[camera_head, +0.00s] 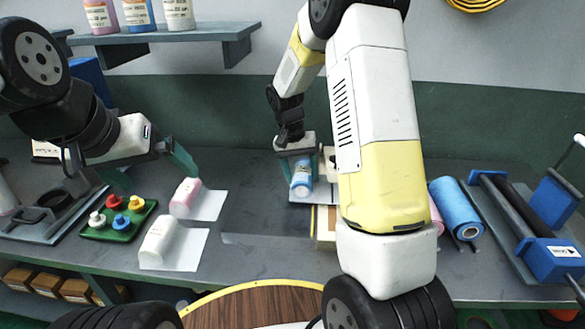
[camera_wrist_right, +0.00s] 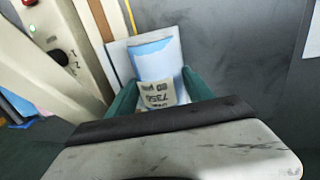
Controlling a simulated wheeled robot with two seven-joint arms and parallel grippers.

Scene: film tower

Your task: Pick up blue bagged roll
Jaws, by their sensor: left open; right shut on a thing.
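The blue bagged roll (camera_head: 301,180), blue with a pale printed label, is between the green fingers of my right gripper (camera_head: 303,175), near the middle of the counter. In the right wrist view the roll (camera_wrist_right: 155,60) sits between both fingers, against a white sheet (camera_wrist_right: 119,62). My right gripper is shut on it. I cannot tell whether the roll is clear of the counter. My left gripper (camera_head: 149,168) is open and empty, above the counter at the left, well apart from the roll.
A pink roll (camera_head: 185,193) and a white roll (camera_head: 159,236) lie on white sheets at centre left. A green tray (camera_head: 119,221) holds coloured knobs. A larger blue roll (camera_head: 455,207) and a blue-ended roller device (camera_head: 548,257) are at right.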

